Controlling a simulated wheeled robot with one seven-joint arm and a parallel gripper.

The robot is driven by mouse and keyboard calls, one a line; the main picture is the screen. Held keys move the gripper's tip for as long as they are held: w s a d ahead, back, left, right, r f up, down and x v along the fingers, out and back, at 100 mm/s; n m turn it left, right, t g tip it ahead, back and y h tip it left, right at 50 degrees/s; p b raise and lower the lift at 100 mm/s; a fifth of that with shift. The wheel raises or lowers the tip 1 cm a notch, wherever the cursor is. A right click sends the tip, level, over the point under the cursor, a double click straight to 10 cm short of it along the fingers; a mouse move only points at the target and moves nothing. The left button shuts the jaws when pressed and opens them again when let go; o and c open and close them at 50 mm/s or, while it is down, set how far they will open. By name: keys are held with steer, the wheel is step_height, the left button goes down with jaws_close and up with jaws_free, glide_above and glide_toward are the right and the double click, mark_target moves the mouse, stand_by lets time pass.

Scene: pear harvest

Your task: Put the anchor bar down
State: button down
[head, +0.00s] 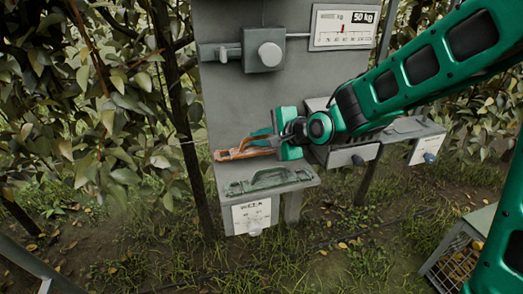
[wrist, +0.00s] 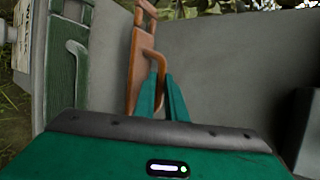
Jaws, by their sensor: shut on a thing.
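The anchor bar, an orange-brown bar with a raised handle (head: 240,153), is held in front of the grey panel, just above the tray shelf. It also shows in the wrist view, as an orange bar (wrist: 136,62). My gripper (head: 264,140) is shut on the handle of this bar, with its green fingers (wrist: 165,98) around the handle in the wrist view. A green bar with a handle (head: 268,181) lies on the grey shelf (head: 305,176) below. The orange bar's far end points left. I cannot tell whether its underside touches anything.
The grey panel (head: 235,100) stands behind, with a knob box (head: 264,53) and a 50 kg gauge (head: 344,27) above. A wire crate (head: 458,250) sits low at the right. Foliage fills the left.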

mark_target(264, 149)
steer(key=shift+w+d+f, duration=0.15)
steer(key=shift+w+f, duration=0.2)
steer(key=shift+w, duration=0.2)
steer(key=shift+w+d+f, duration=0.15)
steer(key=shift+w+f, duration=0.2)
steer(key=shift+w, duration=0.15)
steer(key=shift+f, duration=1.95)
steer(key=c, duration=1.8)
jaws_free()
steer(key=v, duration=1.2)
